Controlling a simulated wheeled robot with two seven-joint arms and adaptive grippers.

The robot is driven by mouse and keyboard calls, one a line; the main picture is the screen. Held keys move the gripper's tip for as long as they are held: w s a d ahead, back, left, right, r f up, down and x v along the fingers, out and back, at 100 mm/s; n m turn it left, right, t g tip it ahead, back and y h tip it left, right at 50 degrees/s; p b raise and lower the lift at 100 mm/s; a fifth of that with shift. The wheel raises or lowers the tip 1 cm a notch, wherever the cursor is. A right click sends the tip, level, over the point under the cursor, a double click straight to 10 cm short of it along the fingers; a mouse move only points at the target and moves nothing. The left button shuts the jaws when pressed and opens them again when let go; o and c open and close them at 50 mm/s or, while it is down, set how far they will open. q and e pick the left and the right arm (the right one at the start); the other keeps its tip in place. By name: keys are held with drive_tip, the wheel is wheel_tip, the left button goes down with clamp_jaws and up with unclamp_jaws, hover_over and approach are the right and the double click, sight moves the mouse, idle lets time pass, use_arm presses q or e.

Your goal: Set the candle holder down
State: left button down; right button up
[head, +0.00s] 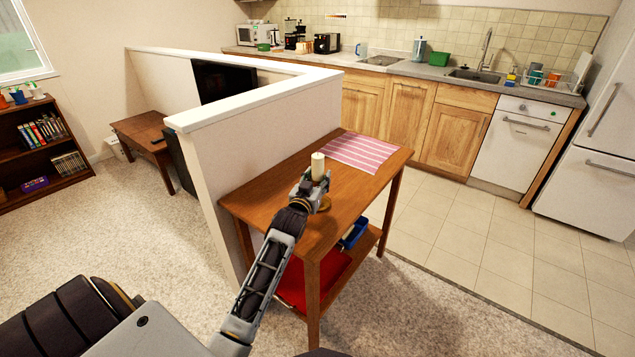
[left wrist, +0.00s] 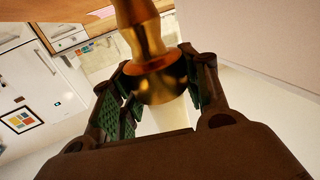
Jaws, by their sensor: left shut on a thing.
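The brass candle holder carries a cream candle (head: 318,166). My left gripper (head: 313,189) is shut on the candle holder, over the wooden side table (head: 270,190). Its gold base (head: 325,204) shows just below the jaws. I cannot tell whether the base touches the tabletop. In the left wrist view the polished brass candle holder (left wrist: 146,45) sits between the two green-padded fingers of the left gripper (left wrist: 158,88). The candle looks upright. My right gripper is not in view.
A pink striped cloth (head: 360,151) lies on the table's far end. A low white-topped wall (head: 260,125) runs along the table's left side. The lower shelf holds a red item (head: 318,282) and a blue one (head: 354,233). Bare wood lies around the holder.

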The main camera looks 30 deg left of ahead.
use_arm(q)
drive_tip(key=shift+f, duration=0.3)
drive_tip(key=c, duration=0.9)
unclamp_jaws()
drive_tip(key=shift+f, duration=0.1)
drive_tip(key=shift+o, duration=0.8)
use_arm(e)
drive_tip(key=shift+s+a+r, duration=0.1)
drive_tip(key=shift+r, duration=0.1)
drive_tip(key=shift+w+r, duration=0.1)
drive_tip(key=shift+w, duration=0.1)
